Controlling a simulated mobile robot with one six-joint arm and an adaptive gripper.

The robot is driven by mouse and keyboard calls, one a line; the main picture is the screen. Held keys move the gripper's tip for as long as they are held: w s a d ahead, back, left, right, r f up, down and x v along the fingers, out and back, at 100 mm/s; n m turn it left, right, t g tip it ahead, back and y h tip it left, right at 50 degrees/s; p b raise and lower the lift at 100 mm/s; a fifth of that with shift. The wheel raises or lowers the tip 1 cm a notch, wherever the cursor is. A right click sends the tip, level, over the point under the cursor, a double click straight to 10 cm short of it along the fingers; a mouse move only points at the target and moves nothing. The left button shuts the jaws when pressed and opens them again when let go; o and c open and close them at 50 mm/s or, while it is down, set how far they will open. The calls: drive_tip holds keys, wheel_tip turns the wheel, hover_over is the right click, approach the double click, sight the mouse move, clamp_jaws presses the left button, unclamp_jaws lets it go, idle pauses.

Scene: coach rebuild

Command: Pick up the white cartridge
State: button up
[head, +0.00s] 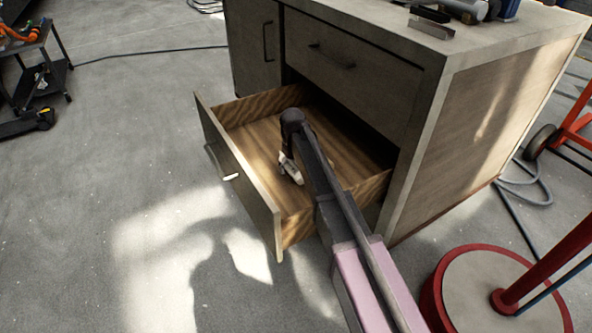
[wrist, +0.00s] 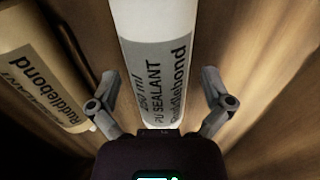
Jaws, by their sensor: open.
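The white cartridge (wrist: 156,28) shows in the wrist view, lying in the drawer with grey and dark print reading PU sealant and Ruddlebond. It runs from the top of the picture down between the fingers of my gripper (wrist: 158,76). My gripper is open, one finger on each side of the cartridge, with a gap on both sides. The cartridge's near end is hidden by the gripper body. In the head view, my arm reaches into the open drawer (head: 236,178), and a small pale shape beside the wrist is too unclear to name.
A tan cartridge (wrist: 38,70) with similar print lies left of the white one, close to the left finger. Wooden drawer walls surround the space. The cabinet (head: 440,150) stands behind and right of the drawer. A red-rimmed round base (head: 490,290) stands at the lower right.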

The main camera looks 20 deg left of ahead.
sight(293, 163)
idle(0.3)
drive_tip(key=c, duration=1.3)
drive_tip(key=shift+r, duration=0.2)
wheel_tip(293, 163, up, 10)
drive_tip(key=p, duration=1)
drive_tip(key=shift+f, duration=0.2)
drive_tip(key=shift+r, duration=0.1)
drive_tip(key=shift+r+p, duration=2.2)
drive_tip(key=shift+p, duration=0.05)
